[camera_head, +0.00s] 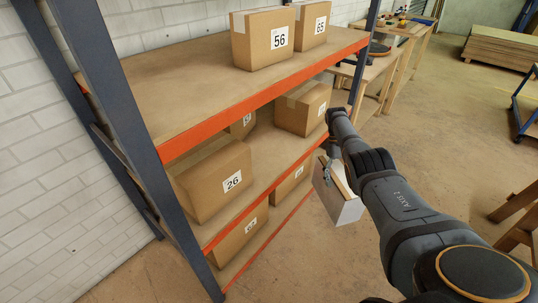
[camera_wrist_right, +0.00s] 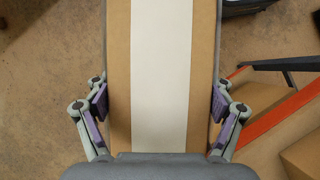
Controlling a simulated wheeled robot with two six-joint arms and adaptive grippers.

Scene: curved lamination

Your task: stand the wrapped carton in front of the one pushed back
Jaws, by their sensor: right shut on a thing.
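My right gripper (camera_head: 327,180) is shut on the wrapped carton (camera_head: 342,206), in the aisle to the right of the shelf's front edge. In the right wrist view the carton (camera_wrist_right: 162,70) is brown with a broad white band, and the finger pads of my right gripper (camera_wrist_right: 160,104) press on both its sides. On the middle shelf, a carton set back (camera_head: 242,125) shows small and partly hidden by the top shelf, between carton 26 (camera_head: 212,178) and another carton (camera_head: 303,107). My left gripper is not in view.
The rack's orange front edge (camera_head: 245,105) runs beside my right arm; an orange edge (camera_wrist_right: 270,115) also shows in the right wrist view. Bare middle shelf (camera_head: 262,160) lies before the set-back carton. Cartons 56 (camera_head: 264,40) and 65 (camera_head: 312,24) stand on top. Lower cartons (camera_head: 240,235) sit below.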

